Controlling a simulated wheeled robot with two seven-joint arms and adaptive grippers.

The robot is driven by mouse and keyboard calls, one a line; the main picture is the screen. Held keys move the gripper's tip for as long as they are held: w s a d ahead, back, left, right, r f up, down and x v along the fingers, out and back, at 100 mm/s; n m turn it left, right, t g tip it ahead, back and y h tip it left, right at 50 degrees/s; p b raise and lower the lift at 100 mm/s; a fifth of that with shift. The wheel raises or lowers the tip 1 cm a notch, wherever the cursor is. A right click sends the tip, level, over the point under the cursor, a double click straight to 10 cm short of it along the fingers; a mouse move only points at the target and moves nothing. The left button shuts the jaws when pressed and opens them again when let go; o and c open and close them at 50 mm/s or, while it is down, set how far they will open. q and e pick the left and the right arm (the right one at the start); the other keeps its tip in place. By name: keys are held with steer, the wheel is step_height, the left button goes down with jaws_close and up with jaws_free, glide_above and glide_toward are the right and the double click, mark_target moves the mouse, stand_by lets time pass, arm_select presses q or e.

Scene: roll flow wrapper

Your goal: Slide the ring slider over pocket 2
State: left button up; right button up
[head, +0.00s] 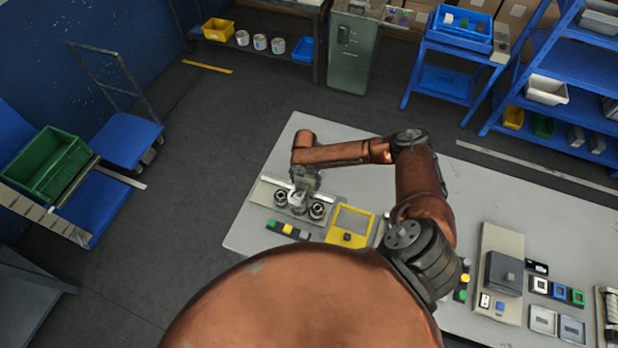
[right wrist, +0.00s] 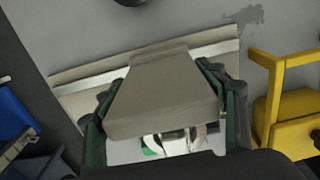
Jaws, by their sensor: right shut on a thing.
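A light-coloured fixture plate (head: 262,192) with a pale strip along its back edge lies on the left part of the table. Two dark round pieces, a left one (head: 280,198) and a right one (head: 316,211), stand along its front. Between them is a whitish ring-like piece (head: 298,202), which seems to be the ring slider. My right gripper (head: 303,187) is down at this middle piece. In the right wrist view, a beige block (right wrist: 163,92) sits between the shut fingers; whether it belongs to the slider is unclear. A whitish ring (right wrist: 178,139) with some green shows below it. Pocket numbers cannot be read.
A yellow frame (head: 371,219) stands just right of the fixture. A dark strip with coloured blocks (head: 288,229) lies in front. A grey machine (head: 503,275) and small square pieces are farther right. Bare table (head: 330,135) lies behind the fixture.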

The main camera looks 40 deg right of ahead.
steer(key=o, duration=1.7)
step_height(320, 180, up, 12)
